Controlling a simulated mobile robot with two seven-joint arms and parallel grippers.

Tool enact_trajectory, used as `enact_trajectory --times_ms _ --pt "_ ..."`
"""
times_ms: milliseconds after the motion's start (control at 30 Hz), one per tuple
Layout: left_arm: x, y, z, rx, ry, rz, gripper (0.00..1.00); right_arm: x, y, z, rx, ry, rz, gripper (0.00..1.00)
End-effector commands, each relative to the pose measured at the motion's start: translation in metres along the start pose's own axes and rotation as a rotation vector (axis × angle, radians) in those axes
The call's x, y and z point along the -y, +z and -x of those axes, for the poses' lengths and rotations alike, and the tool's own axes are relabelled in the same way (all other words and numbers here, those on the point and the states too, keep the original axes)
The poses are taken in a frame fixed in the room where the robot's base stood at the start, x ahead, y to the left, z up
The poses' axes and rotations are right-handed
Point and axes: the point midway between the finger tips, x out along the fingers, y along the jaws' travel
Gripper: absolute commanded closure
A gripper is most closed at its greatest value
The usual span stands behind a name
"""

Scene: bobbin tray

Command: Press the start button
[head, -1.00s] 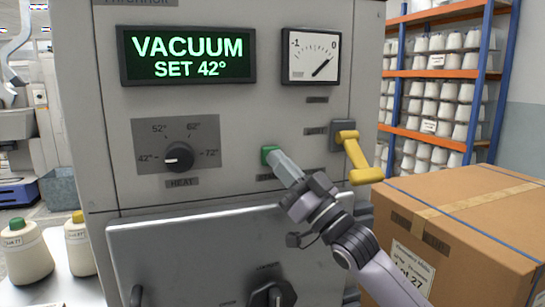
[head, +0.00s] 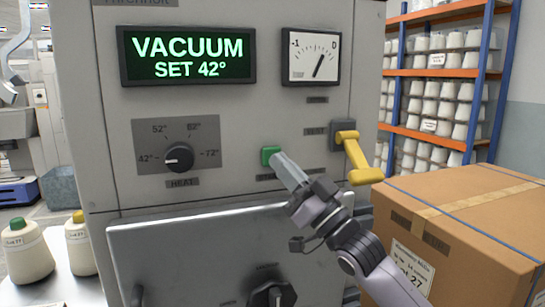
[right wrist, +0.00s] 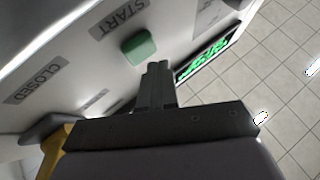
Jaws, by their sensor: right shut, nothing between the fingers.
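The green start button (head: 269,155) sits on the machine's grey front panel, below the gauge. In the right wrist view the button (right wrist: 139,47) shows beside its START label (right wrist: 119,18). My right gripper (head: 278,160) is shut and empty, its fingertips just to the lower right of the button. In the right wrist view the shut fingers (right wrist: 154,68) point toward the panel, and a small gap seems to lie between them and the button. The display (head: 187,55) reads VACUUM, SET 42°. The heat knob (head: 179,158) points toward 42°. My left gripper is not in view.
A yellow lever handle (head: 357,158) sticks out right of the button. A cardboard box (head: 470,220) stands at the lower right. The machine's lower door (head: 200,245) has a dark knob (head: 271,295). Yarn cones (head: 30,255) stand at the left.

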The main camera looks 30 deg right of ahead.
Motion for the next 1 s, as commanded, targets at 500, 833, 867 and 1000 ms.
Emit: enact_trajectory --times_ms 500,833,867,1000 --pt "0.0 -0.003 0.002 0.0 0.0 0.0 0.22 0.015 -0.015 0.02 0.0 0.0 -0.002 1.0" --pt "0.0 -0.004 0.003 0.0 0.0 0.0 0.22 0.025 -0.025 0.035 0.0 0.0 0.0 1.0" --pt "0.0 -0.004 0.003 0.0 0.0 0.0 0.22 0.025 -0.025 0.035 0.0 0.0 0.0 1.0" --pt "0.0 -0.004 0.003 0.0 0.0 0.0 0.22 0.025 -0.025 0.035 0.0 0.0 0.0 1.0"
